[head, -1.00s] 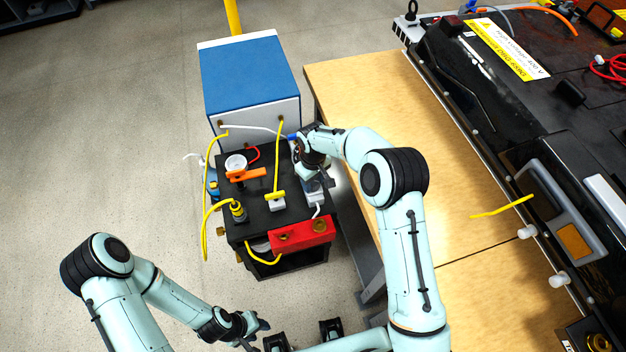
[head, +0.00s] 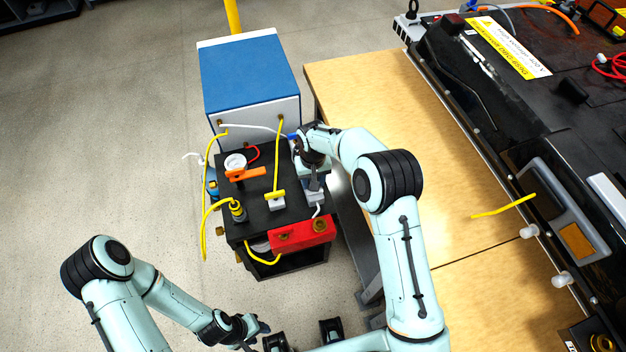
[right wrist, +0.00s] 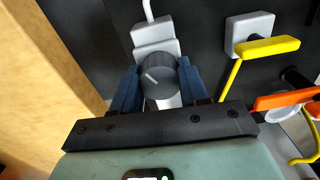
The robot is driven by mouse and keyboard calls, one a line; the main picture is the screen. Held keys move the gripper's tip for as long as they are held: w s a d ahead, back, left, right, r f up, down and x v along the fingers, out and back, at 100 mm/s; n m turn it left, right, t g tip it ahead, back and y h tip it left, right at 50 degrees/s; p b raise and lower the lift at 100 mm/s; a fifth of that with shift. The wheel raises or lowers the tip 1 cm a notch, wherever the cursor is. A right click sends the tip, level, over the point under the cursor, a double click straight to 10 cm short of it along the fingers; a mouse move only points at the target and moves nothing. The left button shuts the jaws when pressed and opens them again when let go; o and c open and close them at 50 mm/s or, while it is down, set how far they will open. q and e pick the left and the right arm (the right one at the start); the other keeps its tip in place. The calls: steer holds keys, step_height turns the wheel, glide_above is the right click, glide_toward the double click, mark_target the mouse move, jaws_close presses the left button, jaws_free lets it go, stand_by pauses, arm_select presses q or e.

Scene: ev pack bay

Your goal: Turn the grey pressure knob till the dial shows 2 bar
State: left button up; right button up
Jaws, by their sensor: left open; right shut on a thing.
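In the head view my right gripper (head: 316,184) is over the right side of the black cart and hides the knob. The round white dial (head: 236,162) is at the cart's back left; its reading is too small to tell. My left gripper (head: 255,332) is open and empty in front of the cart, near the bottom edge.
An orange handle (head: 246,174), a yellow lever (head: 275,195) and a red block (head: 304,235) sit on the cart (head: 262,217). Yellow hoses loop at its left. A blue-topped box (head: 248,75) stands behind. The wooden bench (head: 365,90) is close on the right.

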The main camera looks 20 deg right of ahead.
steer(key=m, duration=0.6)
steer(key=shift+r, duration=0.1)
stand_by(0.4)
steer(key=o, duration=1.1)
steer(key=shift+c, duration=0.2)
step_height(320, 180, up, 13)
steer(key=shift+r+p, duration=0.2)
steer(key=shift+p, duration=0.1)
steer(key=shift+f, duration=0.1)
